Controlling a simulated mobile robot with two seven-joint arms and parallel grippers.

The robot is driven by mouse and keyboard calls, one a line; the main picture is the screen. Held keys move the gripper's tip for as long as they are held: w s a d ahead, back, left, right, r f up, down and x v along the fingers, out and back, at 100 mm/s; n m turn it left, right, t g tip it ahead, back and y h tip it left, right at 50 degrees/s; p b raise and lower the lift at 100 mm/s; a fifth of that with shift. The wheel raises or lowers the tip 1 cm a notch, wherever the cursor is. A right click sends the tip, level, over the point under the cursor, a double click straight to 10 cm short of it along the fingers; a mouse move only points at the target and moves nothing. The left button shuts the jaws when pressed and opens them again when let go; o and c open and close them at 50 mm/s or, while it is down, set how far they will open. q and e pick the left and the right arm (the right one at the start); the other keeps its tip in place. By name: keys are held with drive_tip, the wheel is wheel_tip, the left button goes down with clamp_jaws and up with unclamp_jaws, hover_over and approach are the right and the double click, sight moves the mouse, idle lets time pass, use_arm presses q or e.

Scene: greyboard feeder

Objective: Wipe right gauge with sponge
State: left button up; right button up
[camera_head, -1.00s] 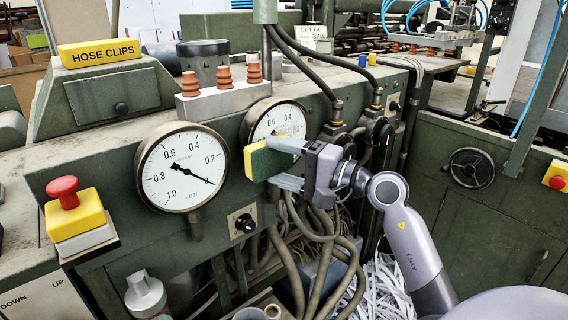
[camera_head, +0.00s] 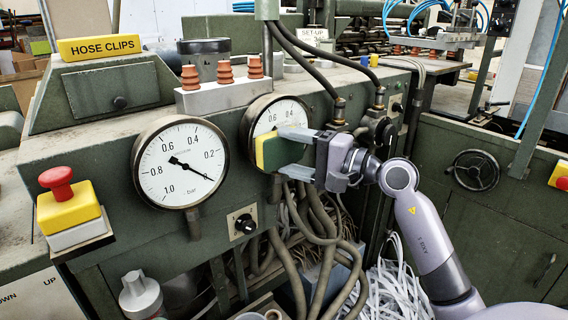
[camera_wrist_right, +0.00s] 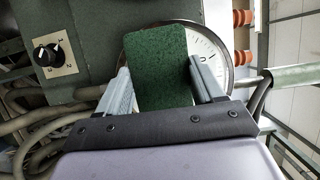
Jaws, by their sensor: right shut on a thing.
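The right gauge (camera_head: 268,117) is a round white dial on the green machine front, partly hidden by the sponge and gripper. It also shows in the right wrist view (camera_wrist_right: 207,52), behind the sponge. The sponge (camera_head: 272,152) is yellow with a green side; its green face (camera_wrist_right: 158,72) fills the middle of the right wrist view. My right gripper (camera_head: 292,153) is shut on the sponge and holds it over the lower part of the right gauge, yellow side toward the dial. Whether it touches the glass I cannot tell. My left gripper is not in view.
The left gauge (camera_head: 180,165) sits beside the right one. A black knob (camera_head: 245,223) is below, with hoses (camera_head: 315,235) hanging nearby. A red button on a yellow box (camera_head: 66,205) is at the left. Red-brown bellows cups (camera_head: 224,72) stand above on a grey block (camera_head: 222,96).

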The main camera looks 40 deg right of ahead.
sight(274, 141)
drive_tip(key=shift+d, duration=0.3)
drive_tip(key=shift+w+d+f+b, duration=0.1)
drive_tip(key=shift+d+f+b, duration=0.05)
drive_tip(key=shift+d+b, duration=0.55)
drive_tip(key=shift+w+d+b, duration=0.15)
drive_tip(key=shift+d+b, duration=0.45)
drive_tip(key=shift+b, duration=0.2)
drive_tip(key=shift+d+b, duration=0.35)
drive_tip(key=shift+d, duration=0.1)
drive_tip(key=shift+a+b, duration=0.1)
drive_tip(key=shift+b, duration=2.05)
drive_tip(key=shift+s+a+r+p, duration=0.1)
drive_tip(key=shift+s+a+p, duration=0.1)
drive_tip(key=shift+a, duration=1.55)
drive_tip(key=shift+s+a+r+p, duration=0.1)
drive_tip(key=shift+a+p, duration=0.1)
drive_tip(key=shift+a, duration=1.55)
drive_tip(key=shift+d+r+p, duration=0.1)
drive_tip(key=shift+r+p, duration=0.75)
drive_tip(key=shift+r, duration=0.5)
drive_tip(key=shift+w+d+f+b, duration=0.2)
drive_tip(key=shift+d+b, duration=0.4)
drive_tip(key=shift+b, duration=0.2)
drive_tip(key=shift+d+b, duration=0.85)
drive_tip(key=shift+d, duration=0.4)
